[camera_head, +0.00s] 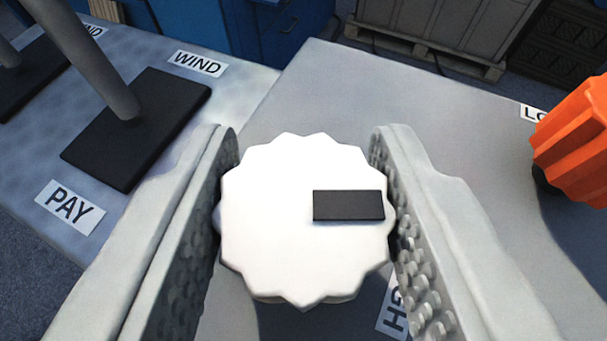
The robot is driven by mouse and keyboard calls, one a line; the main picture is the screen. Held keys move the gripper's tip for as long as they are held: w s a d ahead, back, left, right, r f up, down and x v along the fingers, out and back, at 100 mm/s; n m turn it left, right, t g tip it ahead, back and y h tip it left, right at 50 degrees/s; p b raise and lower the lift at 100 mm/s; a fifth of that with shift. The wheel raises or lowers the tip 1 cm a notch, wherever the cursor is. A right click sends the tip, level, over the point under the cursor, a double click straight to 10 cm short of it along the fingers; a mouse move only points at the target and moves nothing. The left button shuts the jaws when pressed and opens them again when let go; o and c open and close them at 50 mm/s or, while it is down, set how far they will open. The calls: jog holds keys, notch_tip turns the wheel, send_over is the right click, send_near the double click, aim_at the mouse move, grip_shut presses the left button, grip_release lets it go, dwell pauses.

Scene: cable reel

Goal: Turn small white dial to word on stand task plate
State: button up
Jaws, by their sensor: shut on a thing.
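The small white dial (270,235) sits in the middle of the view, seen from above, with a scalloped rim. A black bar mark (348,205) on its face lies to the right of its centre and points right. My gripper (303,160) is shut on the dial, one studded finger on its left side and one on its right. I see no label reading as a stand task plate.
An orange knob (575,140) stands at the right edge beside a partly hidden label (532,113) starting "LO". At left, labels "WIND" (197,64) and "PAY" (70,207) flank a black plate (165,110) with a grey post (90,60). Blue cabinets (270,30) and a pallet crate (440,30) stand behind.

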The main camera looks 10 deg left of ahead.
jog(key=shift+m+h, duration=2.1)
jog(key=shift+h, duration=0.3)
jog(key=shift+m+g+h, duration=0.4)
jog(key=shift+m+h, duration=0.1)
jog(key=shift+h, duration=0.1)
jog(key=o, duration=1)
jog(key=v, duration=1.7)
jog(key=shift+s, duration=0.25)
